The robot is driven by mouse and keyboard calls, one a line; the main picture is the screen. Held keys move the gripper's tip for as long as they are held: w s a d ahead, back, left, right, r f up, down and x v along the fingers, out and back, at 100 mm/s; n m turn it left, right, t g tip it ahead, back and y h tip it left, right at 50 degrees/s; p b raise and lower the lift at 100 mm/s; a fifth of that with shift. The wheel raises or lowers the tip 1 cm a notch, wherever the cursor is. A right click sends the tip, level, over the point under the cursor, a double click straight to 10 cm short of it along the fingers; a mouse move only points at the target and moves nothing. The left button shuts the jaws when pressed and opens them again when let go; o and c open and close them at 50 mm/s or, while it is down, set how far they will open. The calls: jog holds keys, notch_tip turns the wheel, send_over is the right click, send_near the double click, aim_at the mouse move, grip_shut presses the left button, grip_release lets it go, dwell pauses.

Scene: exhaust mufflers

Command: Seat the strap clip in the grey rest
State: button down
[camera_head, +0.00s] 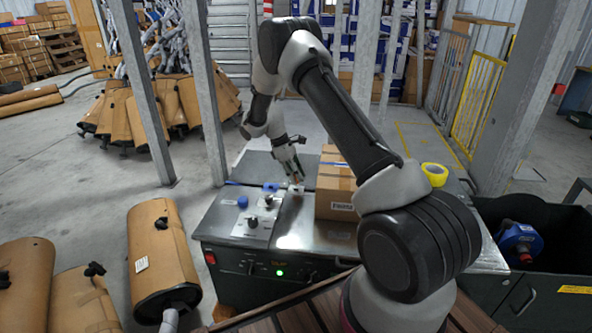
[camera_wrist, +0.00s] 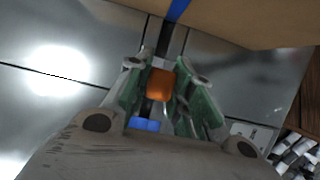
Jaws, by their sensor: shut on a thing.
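My gripper (camera_head: 296,184) is low over the strapping machine's metal top (camera_head: 303,226), left of the cardboard box. In the wrist view its green-sided fingers (camera_wrist: 160,88) are shut on a small orange block (camera_wrist: 160,83), which I take to be the strap clip. In the head view the held piece is too small to make out. A light grey plate (camera_head: 262,228) with dark knobs and blue parts lies left of the gripper. I cannot tell which part is the grey rest. A blue piece (camera_wrist: 145,124) shows between the finger bases.
A cardboard box (camera_head: 337,184) stands close right of the gripper. Yellow tape (camera_head: 435,174) lies farther right. A dark bin (camera_head: 550,265) holding a blue tool (camera_head: 520,243) is at the right. Steel posts (camera_head: 206,90) rise behind, and wrapped mufflers (camera_head: 160,258) stand at left.

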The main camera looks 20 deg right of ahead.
jog(key=shift+f, duration=1.1)
jog(key=shift+f, duration=0.45)
dwell(1.0)
jog(key=c, duration=1.2)
grip_release()
jog(key=shift+o, duration=0.2)
jog(key=v, duration=1.2)
